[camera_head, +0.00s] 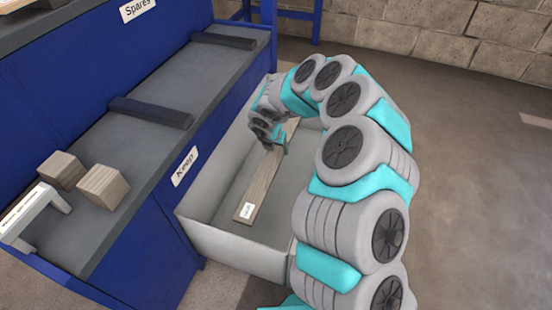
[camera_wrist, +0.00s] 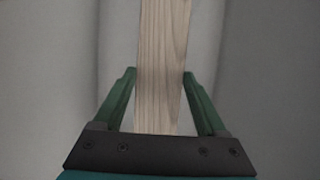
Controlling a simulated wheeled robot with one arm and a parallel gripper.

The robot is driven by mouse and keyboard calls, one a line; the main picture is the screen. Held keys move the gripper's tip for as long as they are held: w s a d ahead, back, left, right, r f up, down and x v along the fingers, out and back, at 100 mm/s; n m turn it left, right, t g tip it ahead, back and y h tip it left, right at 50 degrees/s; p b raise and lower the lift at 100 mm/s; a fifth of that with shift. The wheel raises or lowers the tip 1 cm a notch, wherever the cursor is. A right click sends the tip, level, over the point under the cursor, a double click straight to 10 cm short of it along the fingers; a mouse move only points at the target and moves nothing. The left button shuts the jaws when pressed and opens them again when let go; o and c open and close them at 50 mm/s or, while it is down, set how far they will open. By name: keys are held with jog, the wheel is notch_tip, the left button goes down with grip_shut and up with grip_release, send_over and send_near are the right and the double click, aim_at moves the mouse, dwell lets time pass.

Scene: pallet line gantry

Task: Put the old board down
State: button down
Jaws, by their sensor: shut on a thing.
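The old board (camera_head: 261,187) is a long, narrow, light wooden plank with a small white label near its front end. It lies lengthwise within the walls of a pale grey bin (camera_head: 236,243). I cannot tell whether it touches the bin floor. My gripper (camera_head: 277,146) is down in the bin, shut on the board around its middle. In the wrist view the board (camera_wrist: 163,50) runs straight up between the two green fingers of my gripper (camera_wrist: 161,75). The board's far end is partly hidden by my arm in the head view.
A blue bench (camera_head: 150,250) with a grey top stands left of the bin, with a "Keep" label (camera_head: 185,166) and a "Spares" label (camera_head: 137,9). Two dark bars (camera_head: 150,112), two wood blocks (camera_head: 103,186) and a white bracket (camera_head: 35,214) are on it. Open floor lies right.

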aim_at(275, 154)
jog(key=shift+f, duration=2.35)
jog(key=shift+f+b, duration=0.4)
jog(key=shift+b, duration=0.15)
jog(key=shift+f, duration=0.25)
grip_release()
jog(key=p+v, duration=0.1)
jog(key=v, duration=1.2)
jog(key=shift+w+r, duration=0.15)
